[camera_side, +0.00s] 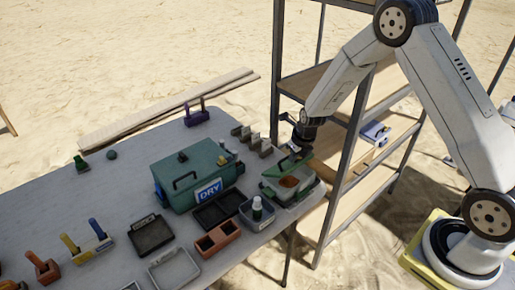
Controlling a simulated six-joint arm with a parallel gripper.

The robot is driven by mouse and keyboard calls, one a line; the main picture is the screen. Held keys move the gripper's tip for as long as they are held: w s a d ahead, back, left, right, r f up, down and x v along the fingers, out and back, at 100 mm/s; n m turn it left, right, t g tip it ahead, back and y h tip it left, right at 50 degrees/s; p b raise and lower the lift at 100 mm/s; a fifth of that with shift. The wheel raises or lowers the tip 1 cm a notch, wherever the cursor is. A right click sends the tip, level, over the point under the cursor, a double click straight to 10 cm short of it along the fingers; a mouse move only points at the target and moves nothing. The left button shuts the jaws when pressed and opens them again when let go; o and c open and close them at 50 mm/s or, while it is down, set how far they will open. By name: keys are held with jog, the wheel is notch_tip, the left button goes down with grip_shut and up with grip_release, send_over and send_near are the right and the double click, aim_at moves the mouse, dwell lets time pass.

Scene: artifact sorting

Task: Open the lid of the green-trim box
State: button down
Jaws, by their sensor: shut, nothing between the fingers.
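The green-trim box (310,191) stands at the right edge of the table, with a light body and green edging. Its green lid (284,164) is tilted up at the back, so the inside shows, with something orange-brown in it. My gripper (296,149) points down at the upper edge of the lid, very close to it or touching; I cannot tell which. It is shut, with nothing held. The fingertips are small and partly blend with the lid.
A large green toolbox (185,185) marked DRY stands left of the box. A small bin with a green-white bottle (257,208), black trays and a brown two-part tray (218,239) are in front. Grey blocks (254,139) lie behind. A metal shelf rack (347,170) stands close on the right.

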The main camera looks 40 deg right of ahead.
dwell(0.4)
notch_tip(320, 180, up, 10)
jog(key=shift+s, duration=0.2)
dwell(0.6)
jog(key=shift+a+g, duration=0.3)
jog(key=shift+g, duration=0.45)
jog(key=shift+a+g, duration=0.25)
jog(key=shift+g, duration=0.5)
jog(key=shift+f, duration=0.2)
jog(key=shift+w+f, duration=0.2)
jog(key=shift+f, duration=4.7)
